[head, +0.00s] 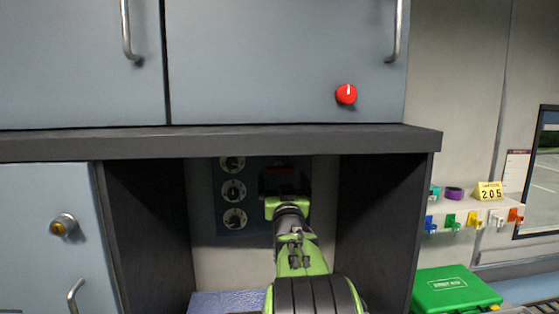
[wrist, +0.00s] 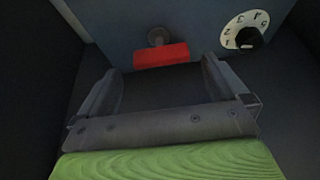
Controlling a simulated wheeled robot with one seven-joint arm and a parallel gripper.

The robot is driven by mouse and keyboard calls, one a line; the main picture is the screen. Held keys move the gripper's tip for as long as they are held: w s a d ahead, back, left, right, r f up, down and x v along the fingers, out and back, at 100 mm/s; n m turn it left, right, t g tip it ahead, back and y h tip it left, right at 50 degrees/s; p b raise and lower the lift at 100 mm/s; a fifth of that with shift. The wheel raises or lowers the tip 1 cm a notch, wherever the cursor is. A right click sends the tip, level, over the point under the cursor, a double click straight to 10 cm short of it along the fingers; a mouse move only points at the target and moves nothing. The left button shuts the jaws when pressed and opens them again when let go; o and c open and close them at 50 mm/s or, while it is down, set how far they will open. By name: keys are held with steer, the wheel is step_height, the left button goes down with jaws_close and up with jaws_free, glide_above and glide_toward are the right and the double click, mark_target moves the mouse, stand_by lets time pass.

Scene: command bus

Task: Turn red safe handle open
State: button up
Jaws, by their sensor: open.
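The red handle (wrist: 160,55) is a short bar on the dark blue safe panel (wrist: 195,30). A round grey boss shows just above it in the wrist view. The bar looks about level there. My gripper (wrist: 161,70) is open, with one finger to each side of the bar and the bar just beyond the fingertips. I cannot tell whether either finger touches it. In the head view, my gripper (head: 286,192) reaches into the recess and hides most of the handle. The safe panel (head: 252,226) also shows there, left of my arm.
Several white dials (head: 233,190) line the panel's left side; one dial (wrist: 245,30) shows in the wrist view. Dark side walls (head: 380,220) flank the recess, under a shelf edge (head: 300,140). A red knob (head: 346,94) is on the upper cabinet. A green case (head: 450,290) lies right.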

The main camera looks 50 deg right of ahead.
mark_target(280, 171)
steer(key=p+x, duration=0.1)
steer(key=x, duration=0.4)
steer(key=shift+w+d+r+p, duration=0.1)
steer(key=shift+w+r+p, duration=0.1)
steer(key=shift+p, duration=0.2)
steer(key=shift+c, duration=0.2)
steer(key=c, duration=0.9)
steer(key=shift+f, duration=0.1)
